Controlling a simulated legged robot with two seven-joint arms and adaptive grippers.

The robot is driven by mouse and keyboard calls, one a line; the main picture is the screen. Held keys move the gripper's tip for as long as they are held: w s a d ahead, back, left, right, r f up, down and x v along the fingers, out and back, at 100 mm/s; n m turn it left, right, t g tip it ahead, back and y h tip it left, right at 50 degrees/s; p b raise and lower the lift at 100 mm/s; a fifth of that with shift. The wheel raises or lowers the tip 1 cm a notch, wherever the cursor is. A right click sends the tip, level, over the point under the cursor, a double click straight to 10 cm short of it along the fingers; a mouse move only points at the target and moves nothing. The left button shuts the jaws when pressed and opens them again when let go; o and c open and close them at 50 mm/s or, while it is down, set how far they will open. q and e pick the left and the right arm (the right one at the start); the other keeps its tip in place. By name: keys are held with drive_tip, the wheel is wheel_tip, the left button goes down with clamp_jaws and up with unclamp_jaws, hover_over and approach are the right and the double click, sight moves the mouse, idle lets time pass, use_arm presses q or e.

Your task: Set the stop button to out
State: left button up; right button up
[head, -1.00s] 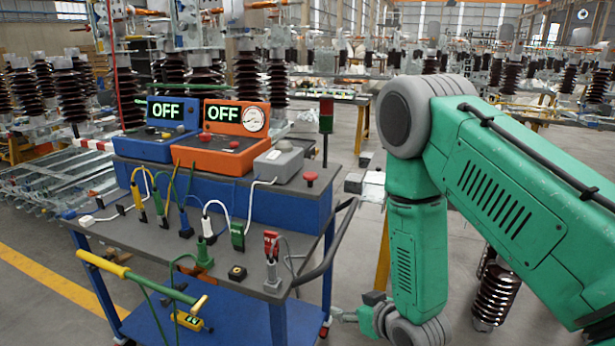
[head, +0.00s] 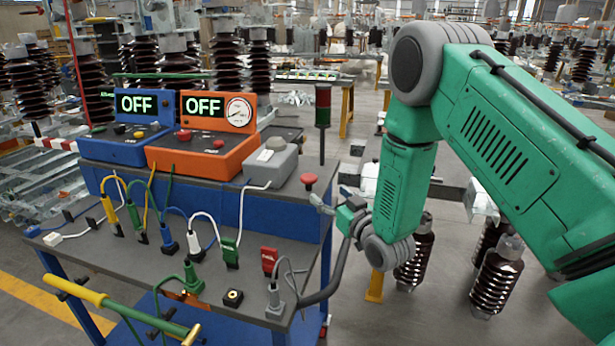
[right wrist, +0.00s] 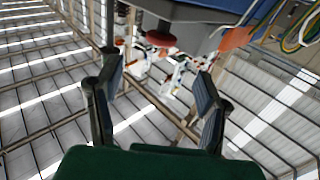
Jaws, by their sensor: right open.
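The stop button (head: 309,180) is a red mushroom-shaped knob at the right end of the cart's blue upper shelf, beside a grey box. Its red cap also shows near the top of the right wrist view (right wrist: 157,39), ahead of the fingers. My right gripper (head: 328,200) is just right of and below the button in the head view. Its two fingers are spread apart and empty, and they also show in the right wrist view (right wrist: 157,78). I see a gap between fingers and button. My left gripper is not in view.
A blue unit (head: 130,147) and an orange unit (head: 202,152) both display OFF. The grey box (head: 270,163) stands close left of the button. A signal post (head: 322,112) rises behind it. Plugs and cables crowd the lower shelf. A black handle bar (head: 336,272) curves at the cart's right.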

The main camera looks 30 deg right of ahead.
sight(309, 176)
drive_tip(key=w, duration=0.7)
drive_tip(key=w+d, duration=0.1)
drive_tip(key=w, duration=0.3)
drive_tip(key=shift+w+f, duration=0.1)
drive_tip(key=shift+f, duration=0.2)
drive_tip(key=shift+a, duration=0.1)
